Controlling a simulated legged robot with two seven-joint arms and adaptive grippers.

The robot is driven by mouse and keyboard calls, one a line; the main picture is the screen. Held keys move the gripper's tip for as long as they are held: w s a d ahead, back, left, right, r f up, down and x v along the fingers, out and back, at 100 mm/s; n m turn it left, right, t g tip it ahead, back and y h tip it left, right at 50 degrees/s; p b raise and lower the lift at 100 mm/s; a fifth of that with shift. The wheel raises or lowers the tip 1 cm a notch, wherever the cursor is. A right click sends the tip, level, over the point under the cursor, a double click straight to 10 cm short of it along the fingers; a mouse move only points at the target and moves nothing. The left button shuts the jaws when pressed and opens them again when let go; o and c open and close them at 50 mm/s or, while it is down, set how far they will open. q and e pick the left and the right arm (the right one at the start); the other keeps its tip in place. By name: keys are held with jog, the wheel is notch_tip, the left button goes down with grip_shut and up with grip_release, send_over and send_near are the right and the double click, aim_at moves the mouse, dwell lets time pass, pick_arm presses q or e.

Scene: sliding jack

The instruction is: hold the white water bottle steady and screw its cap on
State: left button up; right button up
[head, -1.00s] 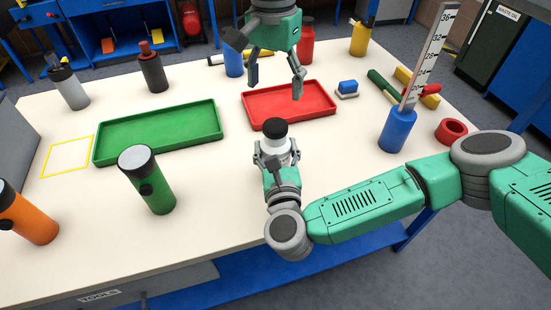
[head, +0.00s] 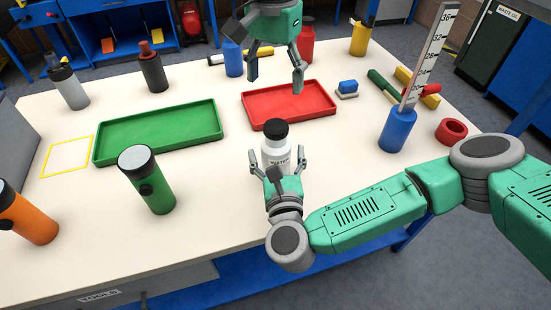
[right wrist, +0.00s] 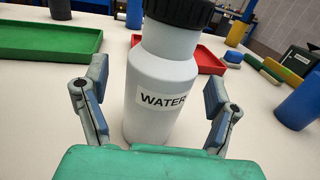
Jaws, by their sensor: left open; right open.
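The white water bottle (head: 275,157) stands upright on the table with its black cap (head: 275,131) on top. In the right wrist view the bottle (right wrist: 158,92) shows a WATER label and the ribbed cap (right wrist: 183,10) at the top edge. My right gripper (head: 276,160) is open on the near side of the bottle. Its fingers (right wrist: 160,105) stand apart on either side of the bottle, with gaps to its wall. My left gripper (head: 275,80) is open and empty, pointing down above the red tray, behind and above the bottle. I cannot tell how tightly the cap sits.
The red tray (head: 248,122) lies behind the bottle, the green tray (head: 100,152) to its left. A blue cylinder (head: 397,130) with an upright scale and a red ring (head: 451,132) are at the right.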

jog(key=s+d, duration=0.1)
jog(key=s, duration=0.9)
jog(key=shift+w+d, duration=0.1)
